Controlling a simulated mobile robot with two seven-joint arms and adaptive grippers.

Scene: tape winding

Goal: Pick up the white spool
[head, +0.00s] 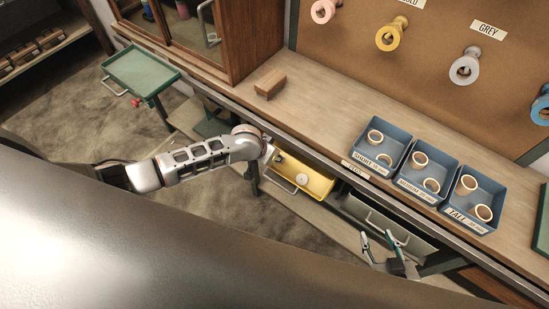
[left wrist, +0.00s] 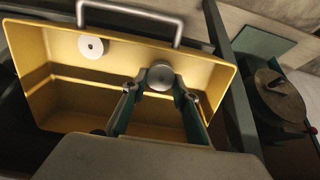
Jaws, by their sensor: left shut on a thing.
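The open yellow drawer (head: 315,186) holds a small white spool (head: 302,179), which also shows near the drawer's handle side in the left wrist view (left wrist: 91,46). A second pale, grey-white spool (left wrist: 160,75) is between the fingertips of my left gripper (left wrist: 160,88), which is shut on it inside the drawer. In the head view my left gripper (head: 272,154) is at the drawer's left end and hides that spool. My right gripper (head: 391,244) is open and empty, in front of the bench at lower right, apart from the drawer.
Three blue trays (head: 400,136) with tan rings stand on the workbench (head: 315,105), near a wooden block (head: 270,83). A grey-green drawer (head: 385,222) is open right of the yellow one. A green tray table (head: 140,68) stands at left. Coloured spools hang on the pegboard (head: 350,50).

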